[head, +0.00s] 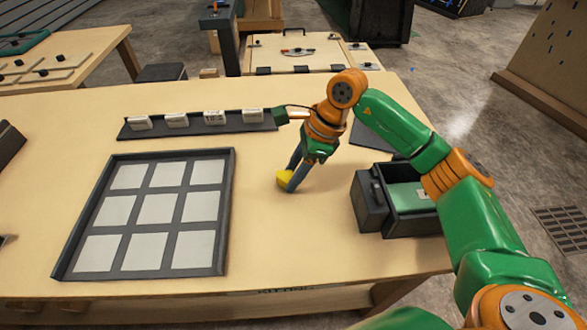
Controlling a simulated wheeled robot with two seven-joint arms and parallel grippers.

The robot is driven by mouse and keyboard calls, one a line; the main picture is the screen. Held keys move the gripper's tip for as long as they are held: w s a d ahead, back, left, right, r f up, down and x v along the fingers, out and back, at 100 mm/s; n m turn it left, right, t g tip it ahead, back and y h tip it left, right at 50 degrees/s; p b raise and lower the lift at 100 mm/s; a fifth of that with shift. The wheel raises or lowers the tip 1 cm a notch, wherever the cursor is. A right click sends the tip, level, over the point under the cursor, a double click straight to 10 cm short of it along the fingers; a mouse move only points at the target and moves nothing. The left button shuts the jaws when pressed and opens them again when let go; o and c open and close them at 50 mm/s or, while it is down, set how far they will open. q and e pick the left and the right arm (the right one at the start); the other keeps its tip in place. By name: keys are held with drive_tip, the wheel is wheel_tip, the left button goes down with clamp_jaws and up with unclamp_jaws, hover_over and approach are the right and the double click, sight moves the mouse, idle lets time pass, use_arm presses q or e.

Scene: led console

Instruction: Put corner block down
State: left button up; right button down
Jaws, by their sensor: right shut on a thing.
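A small yellow block (284,176), which I take as the corner block, is between the fingertips of my right gripper (289,180). The gripper points down and is shut on the block, over the bare middle of the table. The fingers partly hide the block, and I cannot tell whether it touches the tabletop. My left gripper is not in view.
A dark tray (228,212) with a grid of pale squares lies left of the gripper. Behind is a dark rack (160,128) with several white blocks. A dark open bin (371,209) stands at right. Bare wooden table (300,235) lies between tray and bin.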

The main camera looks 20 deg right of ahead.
drive_tip(key=shift+f, duration=0.15)
drive_tip(key=shift+c, duration=2.2)
unclamp_jaws()
